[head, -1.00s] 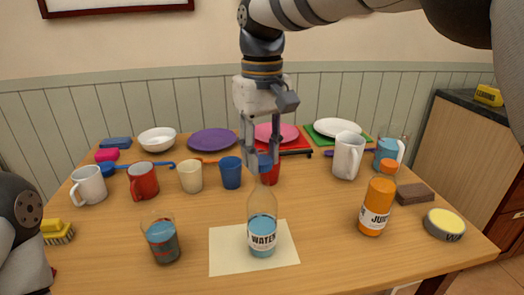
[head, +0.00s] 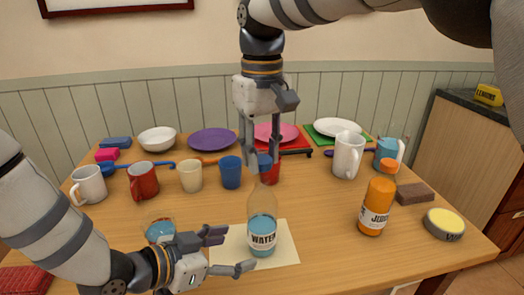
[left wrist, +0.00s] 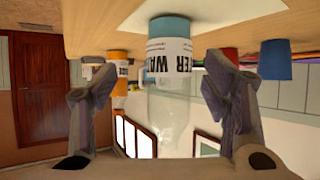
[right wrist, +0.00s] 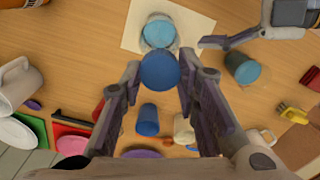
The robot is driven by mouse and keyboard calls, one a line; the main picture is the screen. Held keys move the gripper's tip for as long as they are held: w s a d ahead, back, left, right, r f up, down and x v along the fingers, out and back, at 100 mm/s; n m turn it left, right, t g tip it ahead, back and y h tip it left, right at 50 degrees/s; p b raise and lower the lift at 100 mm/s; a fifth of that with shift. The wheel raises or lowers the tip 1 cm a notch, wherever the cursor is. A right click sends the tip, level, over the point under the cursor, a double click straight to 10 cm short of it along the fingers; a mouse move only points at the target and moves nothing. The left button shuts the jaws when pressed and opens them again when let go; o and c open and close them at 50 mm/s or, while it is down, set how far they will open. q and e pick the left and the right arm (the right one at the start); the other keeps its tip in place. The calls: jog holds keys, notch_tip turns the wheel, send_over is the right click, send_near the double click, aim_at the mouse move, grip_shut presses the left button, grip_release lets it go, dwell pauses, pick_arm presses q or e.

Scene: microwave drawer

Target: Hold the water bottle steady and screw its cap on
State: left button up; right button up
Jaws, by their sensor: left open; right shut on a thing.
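The water bottle (head: 262,225) stands upright on a cream paper sheet (head: 285,251) in the head view, with blue water and a white label. My right gripper (head: 260,160) points down above it, shut on the blue cap (head: 265,163), which is over the bottle's neck; I cannot tell whether cap and neck touch. The cap also shows between the fingers in the right wrist view (right wrist: 159,70). My left gripper (head: 236,251) is open, low and just left of the bottle. In the left wrist view the bottle (left wrist: 168,95) appears upside down between the open fingers.
An orange juice bottle (head: 376,205) stands to the right. A glass (head: 160,230) is partly hidden behind my left gripper. Mugs, cups and plates line the back, including a blue cup (head: 231,173). The table between the two bottles is clear.

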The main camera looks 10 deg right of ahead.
aim_at(251, 240)
pick_arm(q)
jog(key=shift+w+a+r, duration=0.15)
jog(key=shift+w+a, duration=0.15)
jog(key=shift+w, duration=0.05)
jog(key=shift+w+d, duration=0.15)
jog(key=shift+w, duration=0.1)
jog(key=x, duration=0.9)
jog(key=shift+w+d+f, duration=0.1)
jog(key=shift+f, duration=0.1)
jog(key=shift+c, duration=0.3)
jog(key=c, duration=0.7)
jog(key=shift+o, duration=0.2)
